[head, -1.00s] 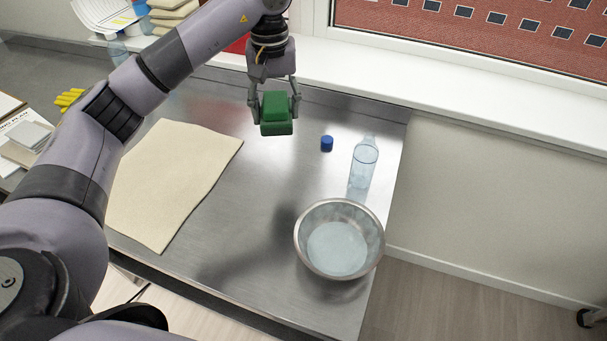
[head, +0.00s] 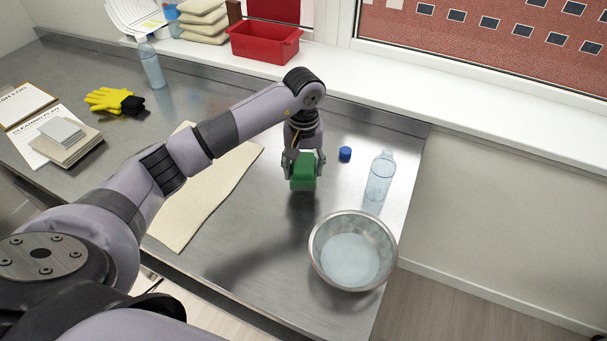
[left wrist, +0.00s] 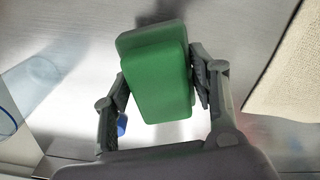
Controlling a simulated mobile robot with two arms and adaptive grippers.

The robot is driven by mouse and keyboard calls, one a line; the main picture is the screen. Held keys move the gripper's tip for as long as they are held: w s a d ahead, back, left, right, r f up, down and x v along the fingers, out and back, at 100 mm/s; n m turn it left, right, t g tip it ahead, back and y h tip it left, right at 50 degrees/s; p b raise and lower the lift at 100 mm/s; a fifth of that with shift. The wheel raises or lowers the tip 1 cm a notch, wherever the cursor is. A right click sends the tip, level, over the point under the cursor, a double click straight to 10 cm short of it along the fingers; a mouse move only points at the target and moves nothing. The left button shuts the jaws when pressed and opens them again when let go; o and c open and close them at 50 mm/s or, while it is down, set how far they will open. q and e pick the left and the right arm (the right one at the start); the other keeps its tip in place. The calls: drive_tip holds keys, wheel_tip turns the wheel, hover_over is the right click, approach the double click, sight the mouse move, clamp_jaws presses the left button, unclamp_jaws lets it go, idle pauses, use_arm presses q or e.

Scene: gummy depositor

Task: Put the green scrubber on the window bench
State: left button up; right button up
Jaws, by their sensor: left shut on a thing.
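The green scrubber (head: 303,177) is a green block with a darker green layer. My left gripper (head: 303,168) is shut on it and holds it over the steel table, right of the beige cloth. In the left wrist view the scrubber (left wrist: 158,75) sits between the two fingers of the gripper (left wrist: 160,85). The window bench (head: 460,104) is the white ledge along the wall under the window, behind the table. The scrubber is apart from it. My right gripper is not in view.
A blue cap (head: 345,154), a clear bottle (head: 380,178) and a steel bowl of water (head: 394,262) stand right of the scrubber. A red bin (head: 264,44) and folded cloths (head: 205,22) occupy the bench's left part. The bench right of the bin is clear.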

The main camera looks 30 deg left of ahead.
sight(303, 178)
use_arm(q)
wheel_tip(303, 178, down, 4)
drive_tip(key=shift+s+r+p, duration=0.1)
drive_tip(key=shift+r+p, duration=0.1)
drive_tip(key=shift+p, duration=0.25)
drive_tip(key=shift+f, duration=0.2)
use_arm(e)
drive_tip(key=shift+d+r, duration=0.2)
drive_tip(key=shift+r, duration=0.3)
use_arm(q)
drive_tip(key=shift+f+b, duration=0.2)
drive_tip(key=shift+b, duration=0.1)
drive_tip(key=o, duration=1.1)
drive_tip(key=shift+o, duration=0.2)
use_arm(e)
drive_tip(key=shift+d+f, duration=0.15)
use_arm(q)
drive_tip(key=shift+r, duration=0.1)
